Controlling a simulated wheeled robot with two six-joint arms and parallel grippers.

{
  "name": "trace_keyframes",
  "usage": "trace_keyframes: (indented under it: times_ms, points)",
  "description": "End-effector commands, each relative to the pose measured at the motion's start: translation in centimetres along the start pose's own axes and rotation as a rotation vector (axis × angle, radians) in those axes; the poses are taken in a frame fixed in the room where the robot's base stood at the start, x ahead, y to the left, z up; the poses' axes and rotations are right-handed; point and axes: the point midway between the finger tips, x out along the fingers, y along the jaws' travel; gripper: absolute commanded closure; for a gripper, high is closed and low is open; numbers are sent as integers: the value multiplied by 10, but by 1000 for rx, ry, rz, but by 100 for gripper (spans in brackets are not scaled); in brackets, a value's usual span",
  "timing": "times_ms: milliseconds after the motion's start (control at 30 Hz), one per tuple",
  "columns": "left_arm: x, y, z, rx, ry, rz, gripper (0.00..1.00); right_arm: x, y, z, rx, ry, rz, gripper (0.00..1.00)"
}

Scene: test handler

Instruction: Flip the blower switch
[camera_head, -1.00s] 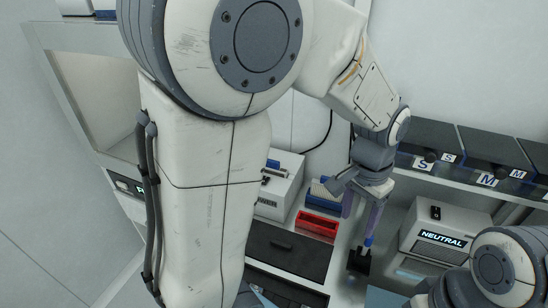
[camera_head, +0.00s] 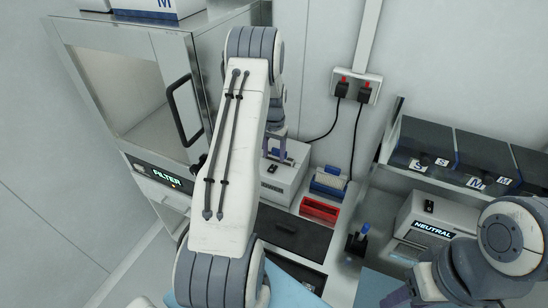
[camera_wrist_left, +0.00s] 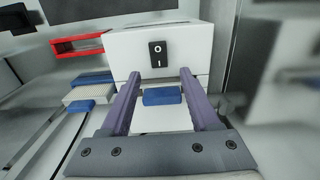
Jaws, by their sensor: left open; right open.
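A white box (camera_head: 289,172) stands by the back wall. In the left wrist view, its front (camera_wrist_left: 190,50) carries a black rocker switch (camera_wrist_left: 157,54) marked 0 above and I below. No label names it a blower. A second box (camera_head: 432,222), with a lit NEUTRAL display, has its own black switch (camera_head: 429,206) on top. My left gripper (camera_head: 276,150) is open and empty at the white box. Its fingers (camera_wrist_left: 159,82) point toward the box's front, below the switch, with a blue part (camera_wrist_left: 162,96) between them in the picture. My right gripper (camera_head: 397,297) is open, partly visible at the lower right.
A red tray (camera_head: 319,209) and a blue-and-white device (camera_head: 328,182) sit right of the white box. A cabinet (camera_head: 150,40) with a FILTER display stands left. Dark bins (camera_head: 425,145) line the right shelf. A black stand with a blue top (camera_head: 358,242) is mid-counter.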

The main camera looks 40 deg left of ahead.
Motion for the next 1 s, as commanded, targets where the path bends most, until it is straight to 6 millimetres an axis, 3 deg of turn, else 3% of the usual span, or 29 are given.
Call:
trace_keyframes:
  times_ms: [100, 300, 633, 667, 800, 833, 1000]
  points:
    - [18, 1, 1, 0, -4, 1, 38, -14, -1, -1, 1, 0, 0, 50]
    - [38, 0, 0, 0, 0, 0, 38, -20, -1, -1, 2, 0, 0, 50]
    - [43, 0, 0, 0, 1, 0, 38, -20, -1, -1, 2, 0, 0, 50]
    - [43, 0, 0, 0, 1, 0, 41, -20, -1, -1, 2, 0, 0, 50]
    - [43, 0, 0, 0, 1, 0, 95, -20, -1, -1, 2, 0, 0, 50]
    - [43, 0, 0, 0, 1, 0, 100, -20, -1, -1, 2, 0, 0, 50]
    - [43, 1, 0, 1, 9, 1, 100, -18, -1, -1, 2, 0, 0, 50]
